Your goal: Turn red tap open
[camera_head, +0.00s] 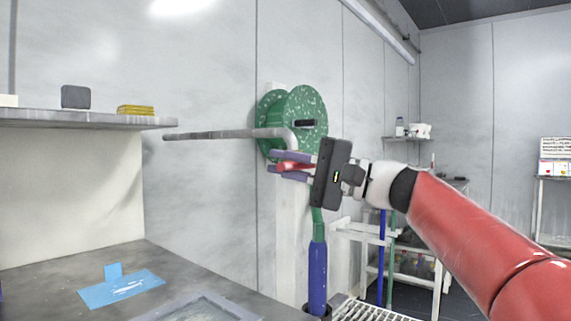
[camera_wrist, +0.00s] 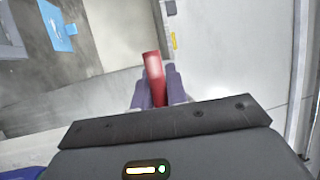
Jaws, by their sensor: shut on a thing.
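The red tap handle (camera_head: 292,166) is a short red lever just below the green reel and the grey spout pipe in the head view. It also shows in the wrist view as a red bar (camera_wrist: 154,78) between my fingers, its end sticking out past them. My gripper (camera_head: 290,163) reaches in from the right, with its purple fingers shut on the handle, one finger above and one below it. In the wrist view my gripper's fingertips (camera_wrist: 155,88) press on both sides of the bar. The tap's body is mostly hidden behind the fingers and the gripper's dark housing.
A green speckled reel (camera_head: 306,108) sits on the wall above the tap. A grey pipe (camera_head: 222,134) runs left from it. A grey shelf (camera_head: 85,120) and a worktop with a blue piece (camera_head: 122,289) lie at left. A blue-sleeved pipe (camera_head: 317,275) stands below.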

